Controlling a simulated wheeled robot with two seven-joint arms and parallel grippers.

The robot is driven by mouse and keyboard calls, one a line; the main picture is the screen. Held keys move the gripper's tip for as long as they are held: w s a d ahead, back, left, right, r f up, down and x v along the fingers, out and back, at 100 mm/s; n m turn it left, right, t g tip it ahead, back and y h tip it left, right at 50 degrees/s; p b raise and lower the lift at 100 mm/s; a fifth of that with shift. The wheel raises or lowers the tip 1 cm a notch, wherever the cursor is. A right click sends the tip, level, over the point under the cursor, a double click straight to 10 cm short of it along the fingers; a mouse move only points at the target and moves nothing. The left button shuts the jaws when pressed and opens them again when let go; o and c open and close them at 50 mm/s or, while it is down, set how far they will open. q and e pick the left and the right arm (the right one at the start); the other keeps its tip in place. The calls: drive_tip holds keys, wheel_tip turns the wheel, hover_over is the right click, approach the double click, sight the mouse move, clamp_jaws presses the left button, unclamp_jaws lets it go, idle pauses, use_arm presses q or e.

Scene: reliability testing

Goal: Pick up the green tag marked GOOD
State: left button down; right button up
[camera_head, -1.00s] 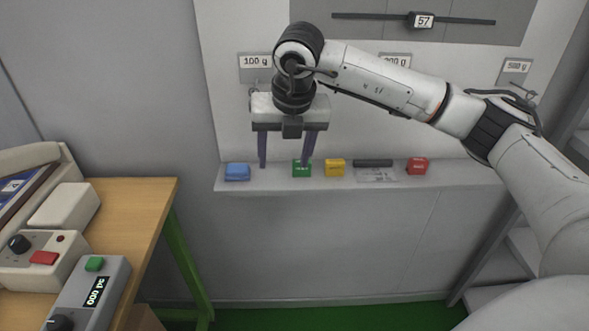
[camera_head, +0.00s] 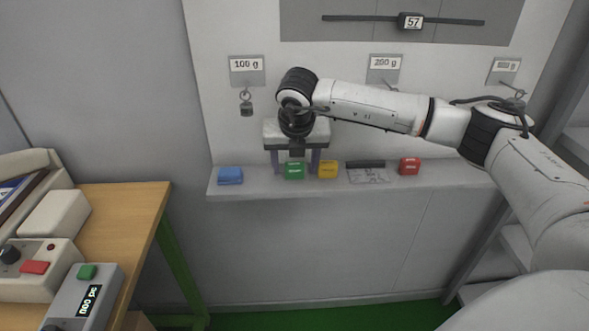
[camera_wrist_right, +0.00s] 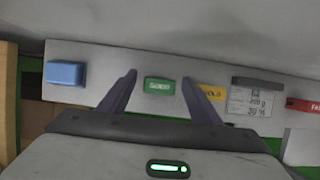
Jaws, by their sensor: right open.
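The green tag (camera_head: 294,171) stands on the narrow grey shelf (camera_head: 240,190), between a blue block and a yellow tag. In the right wrist view the green tag (camera_wrist_right: 160,86) shows pale lettering and lies between and beyond my two fingertips. My right gripper (camera_head: 295,170) is open, with its fingers pointing to the shelf; it also shows in the right wrist view (camera_wrist_right: 158,82). One finger is on each side of the green tag, and I cannot tell whether either touches it. The right finger overlaps the edge of the yellow tag (camera_wrist_right: 211,93). My left gripper is not in view.
A blue block (camera_head: 230,176) is left of the green tag. The yellow tag (camera_head: 328,170), a clip card (camera_head: 367,175) and a red tag (camera_head: 409,166) stand to the right. A weight (camera_head: 247,108) hangs above. A wooden bench (camera_head: 120,215) with devices is at lower left.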

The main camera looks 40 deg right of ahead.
drive_tip(key=c, duration=1.1)
